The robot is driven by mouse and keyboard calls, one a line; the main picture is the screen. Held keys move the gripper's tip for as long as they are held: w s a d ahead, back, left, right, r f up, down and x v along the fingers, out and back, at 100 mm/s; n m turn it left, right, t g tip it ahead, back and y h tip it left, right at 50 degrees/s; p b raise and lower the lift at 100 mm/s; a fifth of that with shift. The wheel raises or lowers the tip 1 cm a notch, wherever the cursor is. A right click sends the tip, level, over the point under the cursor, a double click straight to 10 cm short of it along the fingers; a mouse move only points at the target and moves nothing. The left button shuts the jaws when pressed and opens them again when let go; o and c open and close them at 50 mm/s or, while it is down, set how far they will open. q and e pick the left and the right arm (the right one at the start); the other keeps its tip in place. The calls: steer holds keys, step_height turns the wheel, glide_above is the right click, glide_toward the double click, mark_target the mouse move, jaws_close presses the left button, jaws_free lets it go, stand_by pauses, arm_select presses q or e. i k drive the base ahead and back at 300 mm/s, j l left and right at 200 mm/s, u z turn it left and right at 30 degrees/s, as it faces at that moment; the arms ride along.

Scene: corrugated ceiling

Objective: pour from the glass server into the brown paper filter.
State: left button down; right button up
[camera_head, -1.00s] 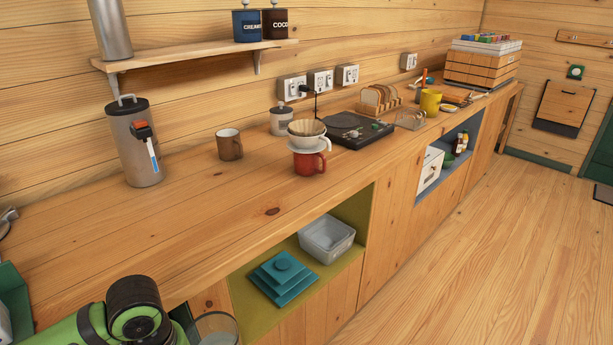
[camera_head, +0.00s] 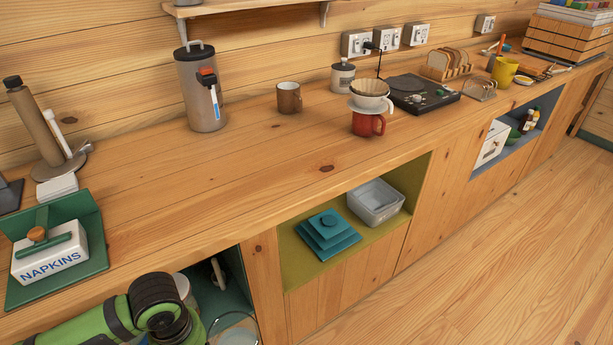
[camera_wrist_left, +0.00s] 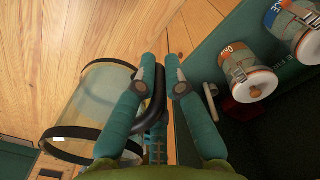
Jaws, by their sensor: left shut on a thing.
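The brown paper filter (camera_head: 370,88) sits in a white dripper (camera_head: 371,103) on top of a red mug (camera_head: 368,125) on the counter. The glass server (camera_wrist_left: 102,97), clear with black bands, is at the left in the left wrist view. My left gripper (camera_wrist_left: 160,82) is shut on its black handle, which shows between the teal fingers. In the head view only part of the server (camera_head: 232,326) shows at the bottom edge, low in front of the counter and well away from the filter. My right gripper is in no view.
A brown mug (camera_head: 289,97), a grey canister (camera_head: 203,95) and a lidded jar (camera_head: 343,78) stand behind. A black scale-like device (camera_head: 421,94) is right of the dripper. A napkin holder (camera_head: 50,255) is at left. The counter's front middle is clear. Open cubbies lie below.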

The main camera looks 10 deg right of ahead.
mark_target(366, 87)
steer(key=i+l+u, duration=0.1)
steer(key=l+u, duration=0.2)
steer(key=i+l+u, duration=0.1)
steer(key=l+u, duration=0.45)
steer(key=l, duration=0.2)
steer(key=l+u, duration=0.3)
steer(key=l, duration=2.4)
steer(key=i+u, duration=0.05)
